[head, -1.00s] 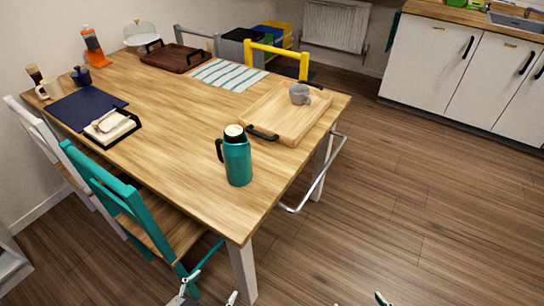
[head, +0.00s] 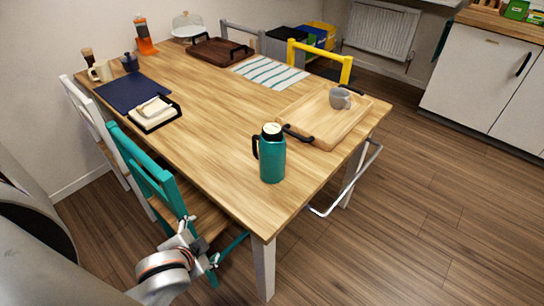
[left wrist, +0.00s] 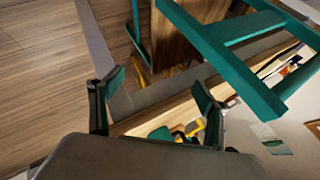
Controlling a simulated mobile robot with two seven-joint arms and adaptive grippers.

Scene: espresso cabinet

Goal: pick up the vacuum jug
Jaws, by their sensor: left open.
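The vacuum jug (head: 272,160) is teal with a white-and-black top and a black handle on its left side. It stands upright on the wooden table (head: 215,125), close to the near right edge. My left gripper (head: 197,250) is low at the near side of the table, beside the teal chair, below and left of the jug and well apart from it. In the left wrist view its two fingers (left wrist: 155,98) are spread with nothing held between them. I cannot make out the jug in that view. My right gripper is not in view.
The teal chair (head: 150,175) stands close to my left gripper; its frame also crosses the left wrist view (left wrist: 225,45). A wooden tray (head: 325,122) with a grey mug (head: 340,98) lies behind the jug. The tabletop left of the jug is clear.

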